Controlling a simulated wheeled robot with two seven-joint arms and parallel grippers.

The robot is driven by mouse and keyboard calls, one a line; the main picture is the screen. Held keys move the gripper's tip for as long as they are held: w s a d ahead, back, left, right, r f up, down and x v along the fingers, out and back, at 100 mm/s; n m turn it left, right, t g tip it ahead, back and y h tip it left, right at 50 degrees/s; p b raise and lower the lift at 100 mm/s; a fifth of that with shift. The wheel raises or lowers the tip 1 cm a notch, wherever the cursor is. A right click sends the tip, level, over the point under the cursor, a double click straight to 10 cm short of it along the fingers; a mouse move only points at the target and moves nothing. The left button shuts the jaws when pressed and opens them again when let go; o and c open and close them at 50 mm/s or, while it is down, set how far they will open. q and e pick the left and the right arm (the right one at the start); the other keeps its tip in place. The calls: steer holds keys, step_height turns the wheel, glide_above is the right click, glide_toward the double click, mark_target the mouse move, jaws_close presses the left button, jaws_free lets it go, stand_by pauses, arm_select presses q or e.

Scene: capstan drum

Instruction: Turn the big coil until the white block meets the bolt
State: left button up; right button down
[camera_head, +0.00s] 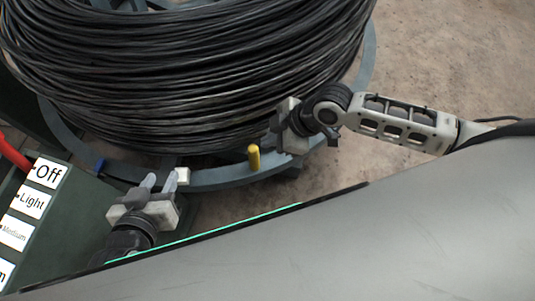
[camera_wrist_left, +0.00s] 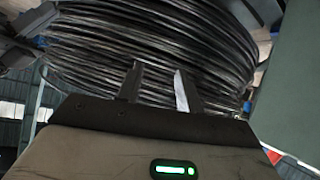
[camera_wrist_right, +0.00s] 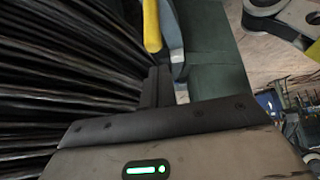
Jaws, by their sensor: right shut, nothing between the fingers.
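The big coil (camera_head: 185,75) of black cable sits on a blue-grey drum with a flat rim (camera_head: 225,176). A small white block (camera_head: 183,175) is at the near rim, just right of my left gripper's fingertips. A yellow peg (camera_head: 254,157) stands at the rim farther right; I cannot tell whether it is the bolt. My left gripper (camera_head: 160,181) is open, its fingers apart and empty in the left wrist view (camera_wrist_left: 157,85). My right gripper (camera_head: 277,133) is shut and empty against or close to the coil's right side. In the right wrist view its fingers (camera_wrist_right: 165,85) are near the yellow peg (camera_wrist_right: 152,25).
A dark green panel with labels such as "Off" and "Light" (camera_head: 45,172) stands at the left, beside a red lever (camera_head: 14,153). A small blue piece (camera_head: 98,166) is at the left of the rim. Bare brown floor (camera_head: 450,60) lies right of the drum.

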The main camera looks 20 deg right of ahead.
steer(key=d+f+n+g+h+b, duration=0.1)
steer(key=d+f+n+g+h, duration=0.1)
steer(key=d, duration=0.5)
arm_select(q)
steer(key=shift+w+d+f+b, duration=0.2)
steer(key=shift+f+b, duration=0.45)
steer(key=shift+b, duration=0.35)
arm_select(e)
steer(key=w+a+f, duration=0.2)
steer(key=a+f, duration=0.5)
steer(key=f, duration=0.2)
